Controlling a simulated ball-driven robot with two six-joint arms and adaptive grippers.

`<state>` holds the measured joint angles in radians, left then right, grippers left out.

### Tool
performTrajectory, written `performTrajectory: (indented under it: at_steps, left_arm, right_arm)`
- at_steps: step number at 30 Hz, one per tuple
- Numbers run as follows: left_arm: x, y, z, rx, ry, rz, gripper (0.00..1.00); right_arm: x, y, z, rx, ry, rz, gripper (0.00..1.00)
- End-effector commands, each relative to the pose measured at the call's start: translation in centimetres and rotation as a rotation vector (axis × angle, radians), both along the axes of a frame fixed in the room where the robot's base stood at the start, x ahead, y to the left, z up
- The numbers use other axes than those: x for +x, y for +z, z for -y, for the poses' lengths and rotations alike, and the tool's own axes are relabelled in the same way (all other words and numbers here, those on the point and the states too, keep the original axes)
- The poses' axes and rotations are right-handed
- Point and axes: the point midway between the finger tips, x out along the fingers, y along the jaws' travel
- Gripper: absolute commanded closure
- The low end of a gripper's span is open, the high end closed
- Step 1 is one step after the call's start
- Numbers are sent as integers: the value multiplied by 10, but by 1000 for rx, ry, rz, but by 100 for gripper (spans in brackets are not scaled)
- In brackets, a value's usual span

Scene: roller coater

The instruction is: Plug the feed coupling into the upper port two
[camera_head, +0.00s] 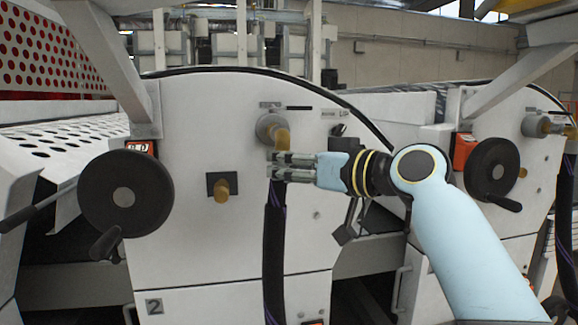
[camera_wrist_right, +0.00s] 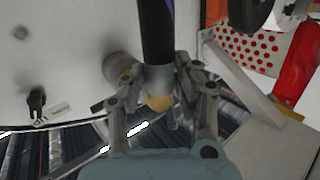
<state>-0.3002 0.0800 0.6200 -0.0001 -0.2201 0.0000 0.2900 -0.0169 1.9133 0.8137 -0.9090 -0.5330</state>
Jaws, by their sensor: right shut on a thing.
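My right gripper (camera_head: 292,166) is shut on the feed coupling (camera_head: 281,138), a grey and brass fitting on top of a dark hose (camera_head: 273,250) that hangs down the white panel. The upper port (camera_head: 266,124) is a round grey socket high on the panel marked 2. The coupling's brass end overlaps it at the lower right; I cannot tell whether they touch. In the right wrist view, my gripper's fingers (camera_wrist_right: 160,82) hold the coupling (camera_wrist_right: 159,102) from both sides, and the grey port (camera_wrist_right: 118,66) shows just left of it. My left gripper is not in view.
A brass stub on a black square plate (camera_head: 220,187) sits lower on the panel. The neighbouring machine has a similar grey port (camera_head: 532,125).

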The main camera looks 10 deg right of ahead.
Motion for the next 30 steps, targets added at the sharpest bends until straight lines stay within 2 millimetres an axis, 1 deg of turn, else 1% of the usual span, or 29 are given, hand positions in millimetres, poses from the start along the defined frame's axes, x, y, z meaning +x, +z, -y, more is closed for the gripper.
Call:
performTrajectory:
  at_steps: [30]
  left_arm:
    - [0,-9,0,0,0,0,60]
  right_arm:
    - [21,1,0,0,0,2,100]
